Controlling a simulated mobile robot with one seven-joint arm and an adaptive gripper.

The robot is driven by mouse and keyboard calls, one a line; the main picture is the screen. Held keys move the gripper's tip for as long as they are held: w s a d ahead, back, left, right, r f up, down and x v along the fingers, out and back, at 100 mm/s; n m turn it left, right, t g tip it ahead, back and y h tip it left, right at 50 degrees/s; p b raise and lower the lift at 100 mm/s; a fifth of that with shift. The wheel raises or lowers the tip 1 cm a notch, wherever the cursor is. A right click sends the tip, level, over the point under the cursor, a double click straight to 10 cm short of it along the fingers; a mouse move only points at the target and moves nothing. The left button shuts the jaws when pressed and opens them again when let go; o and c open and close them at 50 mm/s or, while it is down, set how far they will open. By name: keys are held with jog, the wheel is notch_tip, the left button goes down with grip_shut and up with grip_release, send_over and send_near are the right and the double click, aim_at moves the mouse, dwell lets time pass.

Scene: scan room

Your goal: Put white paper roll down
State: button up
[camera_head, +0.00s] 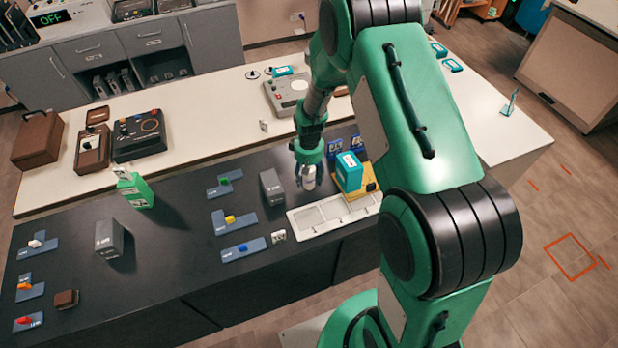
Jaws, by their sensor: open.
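My green arm reaches down over the dark counter. My gripper (308,172) is open and points down near the middle of the counter. A small white cylinder, seemingly the white paper roll (309,182), stands upright right at the fingertips. The fingers partly hide it, and I cannot tell whether they touch it. It is just left of a teal box and behind a white tray (296,228) with shallow compartments.
The teal box (349,175) stands on a yellow base at the right. A grey box (271,187) is close on the left. Blue holders (243,248), a green box (136,191) and another grey box (110,240) stand farther left. Dark counter between them is clear.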

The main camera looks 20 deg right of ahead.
notch_tip(320, 180, up, 11)
jog(key=shift+r+p, duration=0.15)
jog(key=shift+p, duration=0.35)
dwell(0.5)
jog(key=shift+r, duration=0.45)
jog(key=s+a+r+m+t, duration=0.15)
jog(key=s+r, duration=0.25)
jog(key=r, duration=0.7)
jog(key=s+a+r+n+t, duration=0.15)
jog(key=s+r, duration=0.35)
jog(key=r, duration=0.7)
jog(key=s+a+r+m+t, duration=0.1)
jog(key=s+r, duration=0.5)
jog(key=s, duration=0.5)
jog(key=s+a+r+m+t, duration=0.1)
jog(key=s+a+r, duration=0.1)
jog(key=s+r, duration=0.5)
jog(key=s, duration=0.5)
jog(key=shift+r+m+t, duration=0.2)
jog(key=shift+m+t, duration=0.1)
jog(key=shift+f, duration=0.1)
